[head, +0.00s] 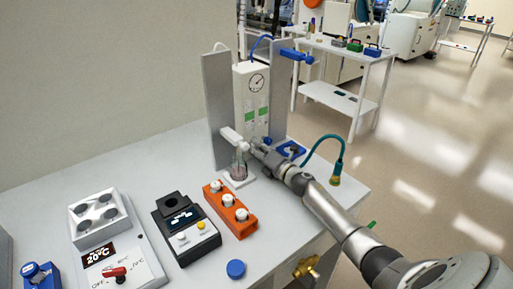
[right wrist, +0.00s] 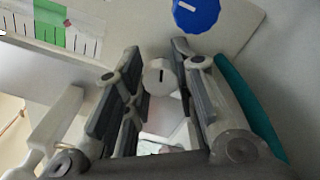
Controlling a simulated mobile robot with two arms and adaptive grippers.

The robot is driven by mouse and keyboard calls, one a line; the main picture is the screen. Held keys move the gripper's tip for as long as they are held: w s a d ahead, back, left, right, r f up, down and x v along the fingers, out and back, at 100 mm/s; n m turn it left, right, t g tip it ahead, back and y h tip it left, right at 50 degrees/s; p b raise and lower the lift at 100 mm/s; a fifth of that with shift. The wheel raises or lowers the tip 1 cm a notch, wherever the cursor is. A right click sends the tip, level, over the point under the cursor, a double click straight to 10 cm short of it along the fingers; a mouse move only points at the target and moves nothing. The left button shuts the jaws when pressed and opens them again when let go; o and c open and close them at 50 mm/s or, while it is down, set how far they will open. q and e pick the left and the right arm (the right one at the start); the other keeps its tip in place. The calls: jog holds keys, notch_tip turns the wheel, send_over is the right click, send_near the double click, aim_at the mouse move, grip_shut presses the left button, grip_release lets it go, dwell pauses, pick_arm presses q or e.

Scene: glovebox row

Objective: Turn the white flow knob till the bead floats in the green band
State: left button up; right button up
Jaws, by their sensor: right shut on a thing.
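The white flow knob (right wrist: 160,76), with a dark line on its face, sits between the fingers of my right gripper (right wrist: 158,88) in the right wrist view. The gripper is shut on it. In the head view my right gripper (head: 254,146) is at the lower front of the white gauge panel (head: 241,86). Its fingers hide the knob there. Green bands (head: 249,117) show on the panel's two scales. One green band (right wrist: 49,12) also shows at the top left of the right wrist view. I cannot make out the bead clearly. My left gripper is not in view.
A blue knob (right wrist: 196,10) is close to the fingers. Grey upright plates (head: 217,105) flank the panel, and a glass vessel (head: 238,170) stands just left of the gripper. An orange block (head: 229,208), a black device (head: 186,228) and a hotplate (head: 120,262) occupy the bench front.

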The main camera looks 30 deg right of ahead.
jog(key=shift+f+m, duration=0.1)
jog(key=shift+m, duration=1.6)
jog(key=shift+m+p, duration=0.3)
jog(key=o, duration=0.7)
jog(key=shift+o, duration=0.2)
jog(key=shift+s, duration=0.15)
jog(key=shift+s+d, duration=0.15)
jog(key=shift+s, duration=1.7)
jog(key=shift+s+d, duration=0.15)
jog(key=shift+s, duration=1.65)
